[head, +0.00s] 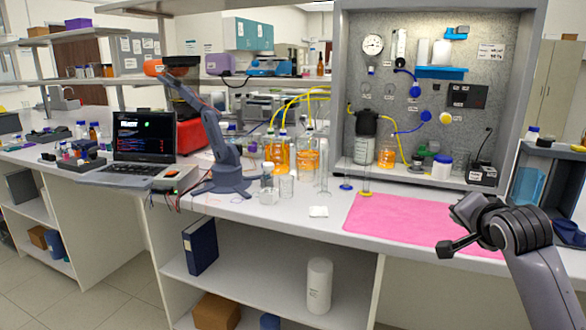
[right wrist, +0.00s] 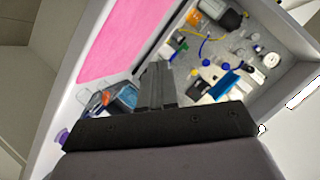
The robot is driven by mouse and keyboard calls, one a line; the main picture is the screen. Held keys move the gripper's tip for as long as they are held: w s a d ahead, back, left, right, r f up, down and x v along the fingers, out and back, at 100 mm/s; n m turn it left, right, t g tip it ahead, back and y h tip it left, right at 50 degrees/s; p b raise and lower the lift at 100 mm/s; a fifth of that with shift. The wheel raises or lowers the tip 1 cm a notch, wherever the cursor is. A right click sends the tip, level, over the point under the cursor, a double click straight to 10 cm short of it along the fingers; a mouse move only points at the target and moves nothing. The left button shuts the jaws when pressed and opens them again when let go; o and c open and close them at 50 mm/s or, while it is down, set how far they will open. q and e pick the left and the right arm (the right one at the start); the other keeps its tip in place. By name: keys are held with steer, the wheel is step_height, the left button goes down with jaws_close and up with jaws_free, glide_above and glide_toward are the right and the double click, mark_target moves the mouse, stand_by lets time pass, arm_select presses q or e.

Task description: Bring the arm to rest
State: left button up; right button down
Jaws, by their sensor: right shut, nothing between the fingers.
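My right arm comes in from the lower right in the head view. Its gripper (head: 445,248) is over the front right part of the bench, by the pink mat (head: 390,218). In the right wrist view the two dark fingers of this gripper (right wrist: 157,84) are together, with nothing between them. They stand clear of the objects, with the pink mat (right wrist: 115,45) beyond them to the upper left. My left gripper is not in view.
A panel rig (head: 410,110) with bottles and tubing stands behind the mat. A blue-grey bench arm (head: 222,150), a laptop (head: 145,140) and glassware (head: 287,187) are further left. A bin rack (head: 540,185) stands at right. The mat's surface is mostly bare.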

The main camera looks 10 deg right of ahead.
steer(key=s+a+f+n+y, duration=0.1)
steer(key=s+a+f+n, duration=0.2)
steer(key=f, duration=0.4)
steer(key=s+a+f+n+y, duration=0.1)
steer(key=a+f+n, duration=0.25)
steer(key=f, duration=0.35)
steer(key=s+a+f+n+y, duration=0.1)
steer(key=s+a+f+n, duration=0.15)
steer(key=a+f, duration=0.4)
steer(key=s+a+f+n+g+y, duration=0.1)
steer(key=s+a+f+n, duration=0.2)
steer(key=s, duration=0.7)
steer(key=s+a+f+n+y+p, duration=0.1)
steer(key=s+a+f+n+y, duration=0.1)
steer(key=s+a+f, duration=0.5)
step_height(320, 180, down, 4)
steer(key=s+n, duration=0.1)
steer(key=s, duration=0.1)
steer(key=shift+s+n+g, duration=0.3)
steer(key=shift+s+g, duration=0.05)
steer(key=shift+g, duration=0.05)
